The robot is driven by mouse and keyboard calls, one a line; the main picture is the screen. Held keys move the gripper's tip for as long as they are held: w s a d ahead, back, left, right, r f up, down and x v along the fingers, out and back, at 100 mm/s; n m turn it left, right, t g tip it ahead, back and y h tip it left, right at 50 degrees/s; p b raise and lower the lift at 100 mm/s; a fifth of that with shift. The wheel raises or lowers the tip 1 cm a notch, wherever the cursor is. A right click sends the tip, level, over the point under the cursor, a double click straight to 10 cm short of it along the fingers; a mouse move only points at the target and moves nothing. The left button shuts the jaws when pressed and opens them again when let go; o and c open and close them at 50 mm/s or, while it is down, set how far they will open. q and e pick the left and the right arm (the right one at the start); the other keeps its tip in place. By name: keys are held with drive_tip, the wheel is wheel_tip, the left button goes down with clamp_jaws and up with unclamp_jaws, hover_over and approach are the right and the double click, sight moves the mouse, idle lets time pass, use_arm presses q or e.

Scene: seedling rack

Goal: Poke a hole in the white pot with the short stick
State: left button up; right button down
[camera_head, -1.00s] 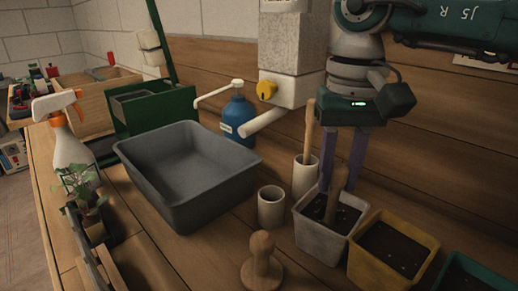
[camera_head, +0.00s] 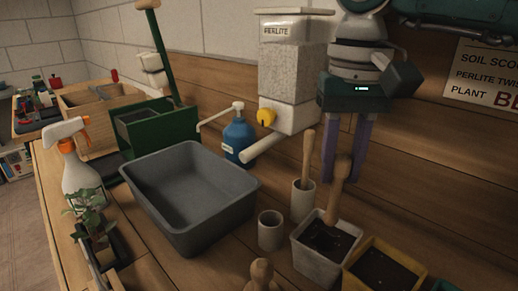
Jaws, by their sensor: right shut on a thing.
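The white pot (camera_head: 318,263), filled with dark soil, stands at the lower right. My right gripper (camera_head: 342,178) is above it with its purple fingers pointing down, shut on the short wooden stick (camera_head: 336,198). The stick is slightly tilted, and its lower end is over the soil inside the pot's rim. I cannot tell whether its tip touches the soil, and no hole is clearly visible. My left gripper is not in view.
A longer stick (camera_head: 307,157) stands in a pale cup (camera_head: 302,203) behind the pot. An empty cup (camera_head: 270,231) and a wooden knob (camera_head: 262,272) are to the left. A yellow pot (camera_head: 352,281) stands close at right. A grey tub (camera_head: 190,230) lies further left.

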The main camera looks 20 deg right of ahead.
drive_tip(key=shift+r+p, duration=1.35)
drive_tip(key=shift+r, duration=0.9)
